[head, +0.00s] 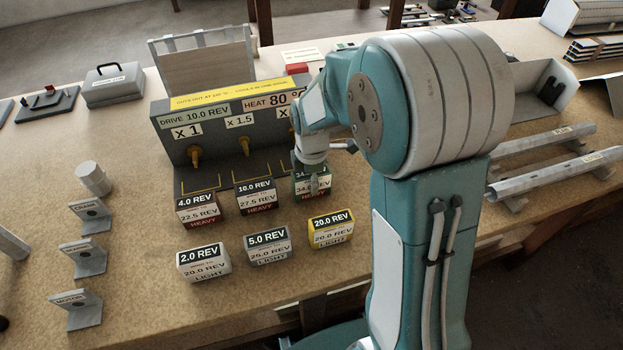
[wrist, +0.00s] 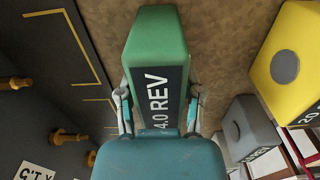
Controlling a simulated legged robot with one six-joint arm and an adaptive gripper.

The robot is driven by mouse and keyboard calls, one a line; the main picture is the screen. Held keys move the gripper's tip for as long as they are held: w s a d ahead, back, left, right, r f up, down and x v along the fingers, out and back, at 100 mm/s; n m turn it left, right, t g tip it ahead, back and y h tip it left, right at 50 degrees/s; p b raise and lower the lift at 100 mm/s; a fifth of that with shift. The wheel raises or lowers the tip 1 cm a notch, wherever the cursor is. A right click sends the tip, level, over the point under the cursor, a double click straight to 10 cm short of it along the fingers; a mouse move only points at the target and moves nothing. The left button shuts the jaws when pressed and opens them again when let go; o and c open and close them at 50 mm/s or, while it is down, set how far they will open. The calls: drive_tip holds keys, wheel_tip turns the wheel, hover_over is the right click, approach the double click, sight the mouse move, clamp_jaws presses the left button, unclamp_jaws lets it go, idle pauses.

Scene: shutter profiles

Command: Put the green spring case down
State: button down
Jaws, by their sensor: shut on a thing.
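The green spring case (head: 314,187) is at the right end of the back row of cases, just in front of the grey test stand (head: 222,128). Its label reads partly "34." with "HEAVY" below. In the wrist view the green case (wrist: 157,45) is between the two fingers of my gripper (wrist: 159,112), which is shut on it. In the head view my gripper (head: 312,176) comes down on the case from above and partly covers it. I cannot tell whether the case touches the surface under it.
A 10.0 REV case (head: 256,196) and a 4.0 REV case (head: 199,208) stand to its left. A yellow 20.0 REV case (head: 331,229), a grey 5.0 REV case (head: 267,245) and a white 2.0 REV case (head: 204,262) stand in front. Yellow brackets (wrist: 85,50) mark the stand's base.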

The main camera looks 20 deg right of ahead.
drive_tip(key=shift+c, duration=1.3)
unclamp_jaws()
drive_tip(key=shift+f, duration=0.1)
wheel_tip(320, 180, up, 12)
drive_tip(key=shift+f, duration=0.2)
drive_tip(key=shift+s+r, duration=0.1)
drive_tip(key=shift+r, duration=0.35)
drive_tip(key=s+r+m+t, duration=0.2)
drive_tip(key=s+r+m, duration=0.1)
drive_tip(key=s+m, duration=0.6)
drive_tip(key=s+r+m+t, duration=0.3)
drive_tip(key=s+m, duration=0.6)
drive_tip(key=s, duration=0.1)
drive_tip(key=shift+t, duration=0.3)
